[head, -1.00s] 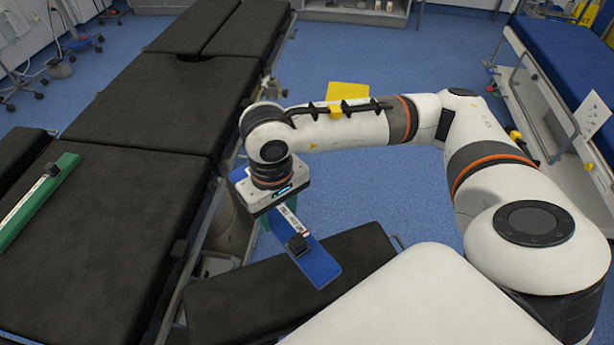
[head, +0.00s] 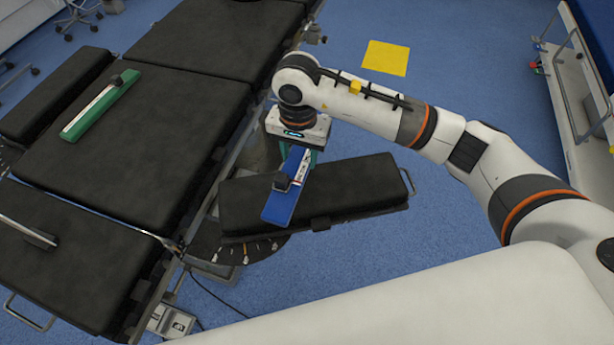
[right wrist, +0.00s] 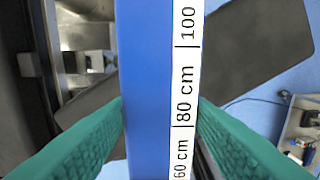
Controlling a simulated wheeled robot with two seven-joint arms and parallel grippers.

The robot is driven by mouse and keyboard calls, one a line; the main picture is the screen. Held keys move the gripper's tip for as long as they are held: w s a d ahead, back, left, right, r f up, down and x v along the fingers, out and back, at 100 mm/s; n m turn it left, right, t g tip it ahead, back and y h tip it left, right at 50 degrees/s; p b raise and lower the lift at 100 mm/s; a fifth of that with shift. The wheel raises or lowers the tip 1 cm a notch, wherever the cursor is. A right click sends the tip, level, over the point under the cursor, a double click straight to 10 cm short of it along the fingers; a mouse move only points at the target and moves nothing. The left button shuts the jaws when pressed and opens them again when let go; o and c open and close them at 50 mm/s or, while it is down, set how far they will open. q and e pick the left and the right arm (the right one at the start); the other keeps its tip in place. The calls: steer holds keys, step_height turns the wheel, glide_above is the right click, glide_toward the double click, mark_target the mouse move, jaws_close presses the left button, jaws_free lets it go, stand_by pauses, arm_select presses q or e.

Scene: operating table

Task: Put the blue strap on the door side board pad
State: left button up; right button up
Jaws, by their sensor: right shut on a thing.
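My right gripper (head: 299,152) is shut on the blue strap (head: 281,207), which has a white measuring scale and a dark buckle block. The gripper is by the far long edge of a black side board pad (head: 355,190). The strap runs from the gripper towards me, crossing above or on the left-middle part of this pad; I cannot tell if it touches. In the right wrist view the blue strap (right wrist: 145,60) stands between the green fingers, with the dark pad (right wrist: 255,50) behind it. My left gripper is not in view.
The black operating table (head: 190,95) fills the left, with a green strap (head: 97,112) on it. Another side board pad (head: 55,95) lies at its far left side. A yellow sheet (head: 386,58) is on the blue floor. A bed stands at the far right.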

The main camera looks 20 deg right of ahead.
mark_target(300, 166)
step_height(300, 166, down, 4)
steer(key=shift+f, duration=0.15)
step_height(300, 166, down, 3)
steer(key=shift+s+f+p, duration=0.1)
steer(key=shift+s+p, duration=0.05)
steer(key=shift+p, duration=0.35)
steer(key=shift+f, duration=0.2)
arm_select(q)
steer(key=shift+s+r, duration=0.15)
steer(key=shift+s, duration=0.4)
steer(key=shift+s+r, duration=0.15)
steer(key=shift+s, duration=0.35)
arm_select(e)
steer(key=o, duration=1.1)
steer(key=shift+c, duration=0.2)
steer(key=shift+r, duration=0.3)
arm_select(q)
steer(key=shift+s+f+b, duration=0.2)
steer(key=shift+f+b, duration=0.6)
steer(key=shift+b, duration=0.2)
arm_select(e)
step_height(300, 166, up, 12)
steer(key=shift+f, duration=0.15)
